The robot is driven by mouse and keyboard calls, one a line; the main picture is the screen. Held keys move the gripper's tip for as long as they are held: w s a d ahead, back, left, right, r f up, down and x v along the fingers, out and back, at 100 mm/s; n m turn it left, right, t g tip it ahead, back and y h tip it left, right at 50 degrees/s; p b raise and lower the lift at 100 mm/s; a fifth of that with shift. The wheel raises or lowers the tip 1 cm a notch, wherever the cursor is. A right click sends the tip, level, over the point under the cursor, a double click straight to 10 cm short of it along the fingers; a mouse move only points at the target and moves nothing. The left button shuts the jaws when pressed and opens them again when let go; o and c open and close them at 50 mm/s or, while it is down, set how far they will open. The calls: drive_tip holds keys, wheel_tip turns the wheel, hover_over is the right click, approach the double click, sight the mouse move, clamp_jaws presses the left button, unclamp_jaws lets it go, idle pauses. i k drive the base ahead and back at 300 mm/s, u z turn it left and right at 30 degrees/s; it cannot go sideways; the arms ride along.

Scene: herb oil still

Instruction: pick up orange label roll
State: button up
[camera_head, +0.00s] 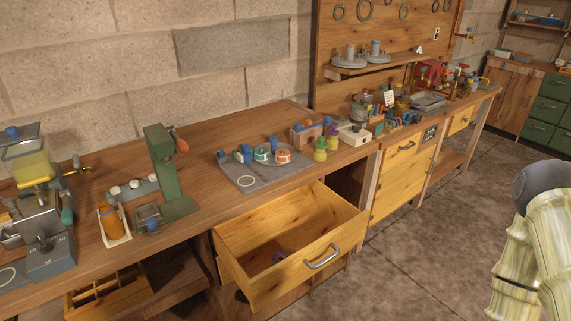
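The orange label roll (283,157) sits on a grey board (249,183) on the workbench, in the middle of the camera_head view. It is a short roll with a pale middle. A teal roll (262,154) sits close to its left. Blue items stand to the left of the teal roll. Part of my arm shows at the right edge, well apart from the roll. My gripper is not in view.
A drawer (290,243) stands open below the board and juts out from the bench. Small green and yellow bottles (320,149) stand right of the orange roll. A green press (168,174) stands at left. Floor (420,250) in front is clear.

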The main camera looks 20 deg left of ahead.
sight(282, 158)
drive_tip(key=u, duration=0.45)
drive_tip(key=k, duration=1.15)
drive_tip(key=u, duration=1.1)
drive_tip(key=i, duration=1.35)
drive_tip(key=z, duration=0.85)
